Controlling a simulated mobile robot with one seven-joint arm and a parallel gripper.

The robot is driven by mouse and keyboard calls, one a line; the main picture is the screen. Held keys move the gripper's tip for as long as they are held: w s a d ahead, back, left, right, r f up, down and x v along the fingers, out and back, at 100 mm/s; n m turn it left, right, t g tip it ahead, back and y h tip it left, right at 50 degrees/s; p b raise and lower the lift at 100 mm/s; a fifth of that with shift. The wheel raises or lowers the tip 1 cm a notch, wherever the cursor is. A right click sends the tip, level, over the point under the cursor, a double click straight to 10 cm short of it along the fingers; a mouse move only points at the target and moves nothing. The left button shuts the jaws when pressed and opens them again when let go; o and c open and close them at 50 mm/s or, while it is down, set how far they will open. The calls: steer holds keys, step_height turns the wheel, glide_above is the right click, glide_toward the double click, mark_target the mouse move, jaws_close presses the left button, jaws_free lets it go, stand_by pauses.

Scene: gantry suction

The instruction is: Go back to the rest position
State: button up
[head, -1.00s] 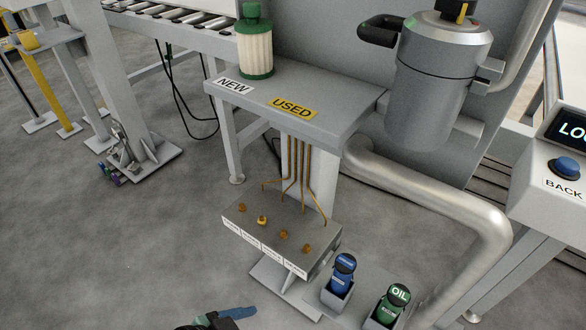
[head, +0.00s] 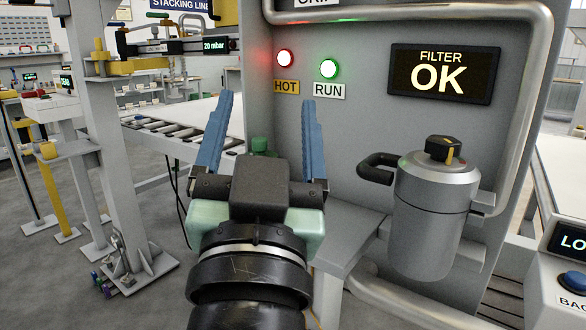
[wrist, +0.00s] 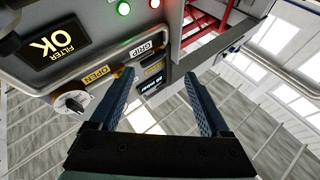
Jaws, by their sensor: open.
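My gripper (head: 262,135) stands upright in the middle of the head view, its two blue fingers wide apart and pointing up. Nothing is between the fingers. In the wrist view my gripper (wrist: 158,95) is also open and empty, with the ceiling and the upper panel beyond it. My gripper hides most of the grey shelf (head: 350,228) and most of the green-capped filter (head: 259,145) behind it.
The grey canister (head: 436,215) with a black handle is at right, below the FILTER OK display (head: 440,76). A red lamp (head: 285,58) and green lamp (head: 329,68) glow. A roller conveyor (head: 180,132) runs at left. In the wrist view a knob (wrist: 72,101) is near OPEN.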

steer(key=s+d+r+n+t, duration=0.2)
steer(key=s+d+r+t, duration=0.15)
steer(key=s+r, duration=0.6)
step_height(320, 180, up, 31)
steer(key=w+a+p, duration=0.1)
steer(key=w+p, duration=0.1)
steer(key=p, duration=2.9)
steer(key=shift+a+f, duration=0.15)
steer(key=shift+f, duration=0.05)
steer(key=shift+w+t, duration=0.1)
steer(key=shift+t, duration=0.15)
